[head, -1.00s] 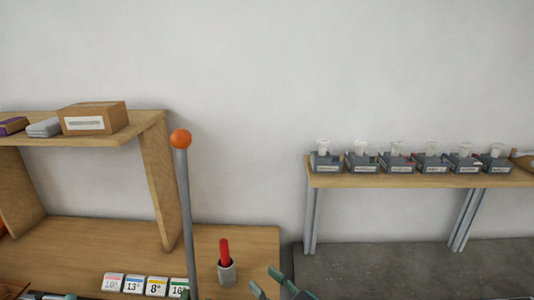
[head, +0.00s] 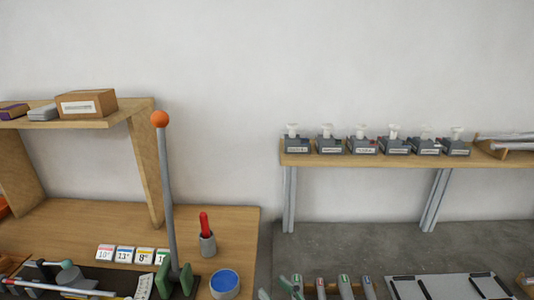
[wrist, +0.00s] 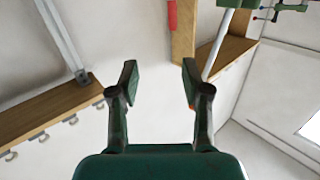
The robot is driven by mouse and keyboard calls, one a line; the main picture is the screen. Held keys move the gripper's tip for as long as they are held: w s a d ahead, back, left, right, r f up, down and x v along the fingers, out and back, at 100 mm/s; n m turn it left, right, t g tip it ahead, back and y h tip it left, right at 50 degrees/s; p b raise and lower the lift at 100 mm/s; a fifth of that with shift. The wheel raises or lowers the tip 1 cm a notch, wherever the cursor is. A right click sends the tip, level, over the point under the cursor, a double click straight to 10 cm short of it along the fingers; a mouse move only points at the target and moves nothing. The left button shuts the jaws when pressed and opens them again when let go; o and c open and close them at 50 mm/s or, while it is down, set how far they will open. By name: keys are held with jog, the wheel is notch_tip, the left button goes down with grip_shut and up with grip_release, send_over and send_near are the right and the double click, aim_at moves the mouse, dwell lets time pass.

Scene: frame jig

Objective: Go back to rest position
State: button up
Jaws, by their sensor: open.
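My gripper (wrist: 159,82) is open and empty in the wrist view, its two dark green fingers apart with pale wall behind the gap. No object is between the fingers.
A tall grey lever (head: 167,200) with an orange ball stands on the wooden bench (head: 85,222). A cup with a red tool (head: 207,243) and a blue-topped tin (head: 225,283) stand beside it. A wall shelf (head: 390,160) holds several grey boxes.

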jog(key=s+d+f+m+h, duration=0.1)
jog(key=s+d+f, duration=0.1)
jog(key=f, duration=0.1)
jog(key=s+d+f+m+h, duration=0.1)
jog(key=s+d+f+h, duration=0.1)
jog(key=s+f, duration=0.1)
jog(key=s+d+f+m+t+h, duration=0.1)
jog(key=s+d+f+m, duration=0.1)
jog(key=s+f, duration=0.1)
jog(key=shift+d+f, duration=0.15)
jog(key=shift+f, duration=0.05)
jog(key=s+d+f+h, duration=0.1)
jog(key=s, duration=0.2)
jog(key=s+d+f+m+h, duration=0.1)
jog(key=s+d+f, duration=0.1)
jog(key=s+d+f+m+h, duration=0.1)
jog(key=s, duration=0.2)
jog(key=shift+s+d+f+h, duration=0.2)
jog(key=shift+s+d+h, duration=0.1)
jog(key=shift+d, duration=0.05)
jog(key=s+d+r+h, duration=0.1)
jog(key=s+d, duration=0.1)
jog(key=s, duration=0.9)
jog(key=s+d+r+m+h, duration=0.1)
jog(key=s+d+r+h, duration=0.1)
jog(key=s, duration=1)
jog(key=shift+d+r, duration=0.2)
jog(key=shift+d, duration=0.45)
